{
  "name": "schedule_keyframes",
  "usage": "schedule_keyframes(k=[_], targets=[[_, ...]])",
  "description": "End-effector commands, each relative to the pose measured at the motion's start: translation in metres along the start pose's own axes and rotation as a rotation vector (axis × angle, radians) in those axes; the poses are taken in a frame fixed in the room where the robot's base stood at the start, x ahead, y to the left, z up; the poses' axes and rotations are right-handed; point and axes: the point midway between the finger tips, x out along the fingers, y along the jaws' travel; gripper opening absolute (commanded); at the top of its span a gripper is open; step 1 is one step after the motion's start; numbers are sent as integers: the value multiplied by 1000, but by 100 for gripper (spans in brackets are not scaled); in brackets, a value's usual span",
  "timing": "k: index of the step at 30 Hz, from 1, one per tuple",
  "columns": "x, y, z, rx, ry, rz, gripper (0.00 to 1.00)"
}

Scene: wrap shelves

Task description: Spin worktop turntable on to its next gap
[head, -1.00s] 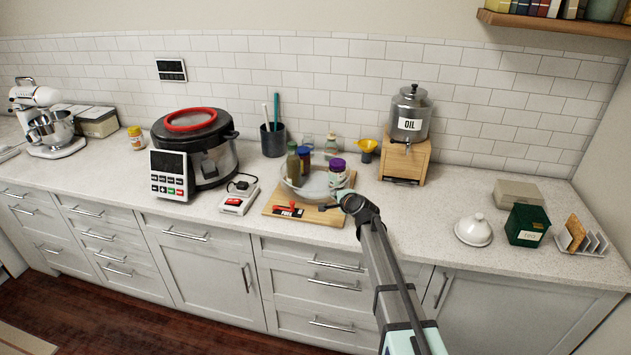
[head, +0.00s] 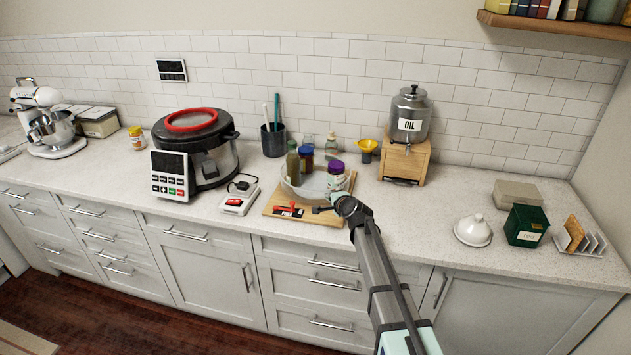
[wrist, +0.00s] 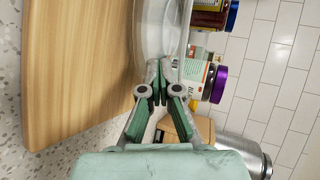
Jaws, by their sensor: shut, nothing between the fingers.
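The turntable (head: 312,192) is a clear, low-walled round tray on a wooden board (head: 275,211) on the worktop. It carries an olive bottle (head: 293,165), a blue-lidded jar (head: 306,160) and a purple-lidded jar (head: 336,170). My gripper (head: 333,187) is at the tray's front right side, partly hidden by my own wrist. In the wrist view my gripper (wrist: 160,88) is shut and empty, its tips at the clear tray wall (wrist: 158,35). I cannot tell whether they touch it. The purple-lidded jar (wrist: 203,82) is just right of the fingers there.
A red-handled tool (head: 289,209) lies on the board's front. A small scale-like device (head: 239,197) and a large cooker (head: 197,145) stand to the left. An oil dispenser (head: 409,120) on a wooden stand is behind right.

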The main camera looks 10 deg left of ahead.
Motion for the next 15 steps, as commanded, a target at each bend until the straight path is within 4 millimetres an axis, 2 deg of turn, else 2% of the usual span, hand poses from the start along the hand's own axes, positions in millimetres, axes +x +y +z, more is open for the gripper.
schedule_keyframes(k=[5, 15], targets=[[-4, 2, 0, 0, 1, -1, 0], [-27, 12, 3, 0, 1, -1, 0]])
